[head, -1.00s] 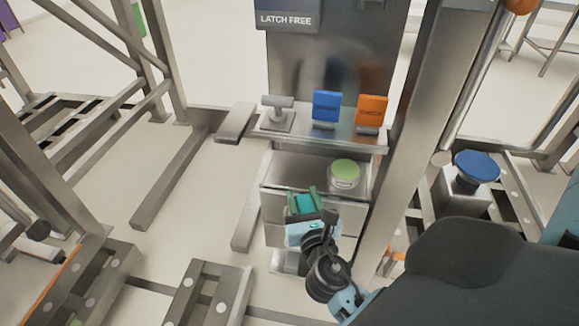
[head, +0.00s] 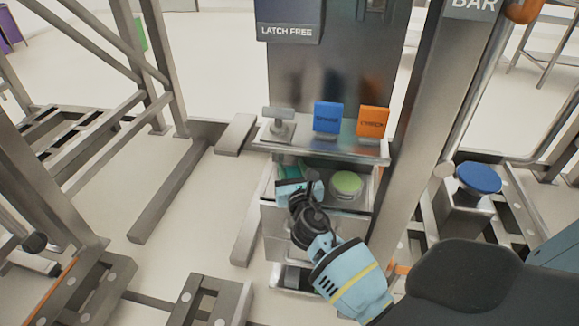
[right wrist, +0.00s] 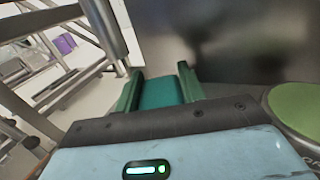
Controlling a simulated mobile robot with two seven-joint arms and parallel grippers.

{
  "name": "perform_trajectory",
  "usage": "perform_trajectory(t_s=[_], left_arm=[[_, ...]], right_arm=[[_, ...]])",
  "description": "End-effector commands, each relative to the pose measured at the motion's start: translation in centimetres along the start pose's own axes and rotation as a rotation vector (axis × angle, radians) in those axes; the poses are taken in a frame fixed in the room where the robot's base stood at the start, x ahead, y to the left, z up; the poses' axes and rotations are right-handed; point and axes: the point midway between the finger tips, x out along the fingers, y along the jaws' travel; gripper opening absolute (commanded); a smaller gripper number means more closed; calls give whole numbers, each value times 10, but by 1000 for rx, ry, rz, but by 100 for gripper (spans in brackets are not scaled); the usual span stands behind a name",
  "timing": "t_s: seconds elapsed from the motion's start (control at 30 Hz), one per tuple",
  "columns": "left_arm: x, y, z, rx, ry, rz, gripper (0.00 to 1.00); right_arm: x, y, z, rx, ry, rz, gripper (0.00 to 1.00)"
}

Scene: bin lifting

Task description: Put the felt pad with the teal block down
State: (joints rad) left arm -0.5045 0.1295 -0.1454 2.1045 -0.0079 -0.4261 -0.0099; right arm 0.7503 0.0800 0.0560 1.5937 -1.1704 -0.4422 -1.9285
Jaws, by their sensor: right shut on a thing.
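My right gripper (head: 294,178) reaches into the open bay under the small shelf. Its green fingers are shut on the teal block (right wrist: 160,93), which shows between them in the right wrist view. In the head view my wrist hides most of the block. I cannot make out the felt pad separately, nor whether the block touches the surface below. My left gripper is not in view.
A round tin with a green lid (head: 346,184) stands close to the right of my gripper. The metal shelf (head: 335,148) above holds a blue block (head: 327,117), an orange block (head: 373,121) and a grey T-shaped piece (head: 280,122). A metal post (head: 428,110) rises to the right.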

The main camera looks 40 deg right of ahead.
Motion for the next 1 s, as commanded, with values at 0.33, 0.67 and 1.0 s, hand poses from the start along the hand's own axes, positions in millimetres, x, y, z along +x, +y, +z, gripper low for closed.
perform_trajectory(t_s=[0.33,0.67,1.0], left_arm=[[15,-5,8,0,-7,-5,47],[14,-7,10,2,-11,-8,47],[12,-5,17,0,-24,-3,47]], right_arm=[[30,0,-16,1,1,1,13],[30,0,-15,0,-2,1,13],[30,0,-18,0,-1,0,61]])
